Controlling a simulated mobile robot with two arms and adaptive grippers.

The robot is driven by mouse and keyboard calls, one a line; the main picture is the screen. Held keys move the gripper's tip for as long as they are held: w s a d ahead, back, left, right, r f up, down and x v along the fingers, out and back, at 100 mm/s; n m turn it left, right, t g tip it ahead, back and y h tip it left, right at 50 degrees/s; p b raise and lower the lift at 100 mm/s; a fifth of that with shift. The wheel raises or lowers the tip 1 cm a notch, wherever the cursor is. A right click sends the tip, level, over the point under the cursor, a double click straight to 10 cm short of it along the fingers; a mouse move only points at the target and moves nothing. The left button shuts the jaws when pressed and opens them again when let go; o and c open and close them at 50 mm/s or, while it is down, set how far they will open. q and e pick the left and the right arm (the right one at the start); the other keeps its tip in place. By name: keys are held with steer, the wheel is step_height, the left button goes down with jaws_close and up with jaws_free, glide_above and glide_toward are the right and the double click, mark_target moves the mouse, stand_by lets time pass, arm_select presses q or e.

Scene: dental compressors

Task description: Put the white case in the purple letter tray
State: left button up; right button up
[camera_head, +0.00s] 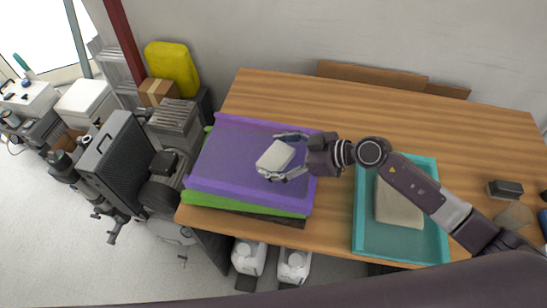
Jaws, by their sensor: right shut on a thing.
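The white case (275,157) is a small pale box with rounded edges. My right gripper (281,156) reaches in from the right and is shut on it, one finger on its far side and one on its near side. The purple letter tray (215,186) lies on top of a green tray at the left end of the wooden table. The case is over the right part of the purple tray; I cannot tell whether it touches the tray floor. The purple tray looks otherwise empty. My left gripper is not in view.
A teal tray (373,241) with a beige item (393,207) stands right of the purple tray, under my right arm. A dark box (505,189) lies at the far right. The table's back middle is clear. Equipment crowds the floor at left.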

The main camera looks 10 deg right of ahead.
steer(key=shift+f, duration=0.7)
steer(key=shift+f, duration=0.1)
steer(key=o, duration=1.3)
steer(key=b+v, duration=0.2)
steer(key=v, duration=0.9)
steer(key=shift+d, duration=0.1)
steer(key=shift+s+d+r, duration=0.2)
steer(key=shift+d+r, duration=0.05)
steer(key=shift+r, duration=0.15)
